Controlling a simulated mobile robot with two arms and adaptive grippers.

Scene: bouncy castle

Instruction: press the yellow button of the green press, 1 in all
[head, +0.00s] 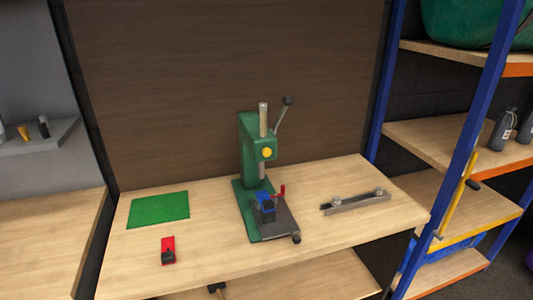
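The green press (247,150) stands upright near the middle of the wooden table in the head view. Its round yellow button (267,153) sits on the front of the press head and is unobstructed. A lever with a dark knob (287,101) rises at the upper right of the press. On the press base is a small blue and black piece (266,208) with a red handle (282,190) beside it. Neither of my grippers is in view.
A green mat (158,209) lies at the table's left, with a small red and black object (168,251) in front of it. A metal bar (357,202) lies right of the press. A blue-framed shelf (440,135) stands at the right. A brown panel (220,60) is behind.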

